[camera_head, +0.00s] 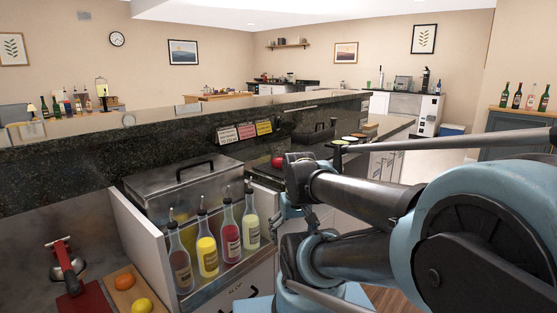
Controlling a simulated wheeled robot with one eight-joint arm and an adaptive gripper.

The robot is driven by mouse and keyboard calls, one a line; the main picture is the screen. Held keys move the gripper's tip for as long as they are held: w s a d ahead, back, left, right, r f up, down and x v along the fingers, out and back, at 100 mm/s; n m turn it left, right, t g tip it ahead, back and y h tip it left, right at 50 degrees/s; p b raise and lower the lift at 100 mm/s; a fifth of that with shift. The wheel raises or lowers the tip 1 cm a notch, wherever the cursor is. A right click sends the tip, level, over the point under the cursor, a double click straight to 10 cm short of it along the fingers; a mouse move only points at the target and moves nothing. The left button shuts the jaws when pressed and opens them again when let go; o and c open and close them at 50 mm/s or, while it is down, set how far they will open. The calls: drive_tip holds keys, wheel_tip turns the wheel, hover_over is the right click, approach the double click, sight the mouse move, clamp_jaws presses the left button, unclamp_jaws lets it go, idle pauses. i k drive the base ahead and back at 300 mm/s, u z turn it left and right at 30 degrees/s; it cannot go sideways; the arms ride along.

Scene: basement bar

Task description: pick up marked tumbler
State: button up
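I cannot pick out a marked tumbler in the head view. My arm comes in from the right and fills the lower right, hiding part of the counter and floor behind it. Its far end, near the middle of the picture, shows dark and light blue parts beside the bottle rack. I cannot make out fingertips there or anything held.
Several pour-spout bottles (207,257) stand in a metal rack at the lower middle. A lidded steel box (183,187) sits behind them. A red press (66,268) and a board with an orange (125,281) and a lemon (142,305) are left. A raised dark ledge (120,150) runs behind.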

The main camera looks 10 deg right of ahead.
sight(277, 150)
drive_tip(key=z, duration=1.5)
drive_tip(key=k, duration=1.4)
drive_tip(key=u, duration=0.9)
drive_tip(key=i, duration=0.5)
drive_tip(key=u, duration=0.05)
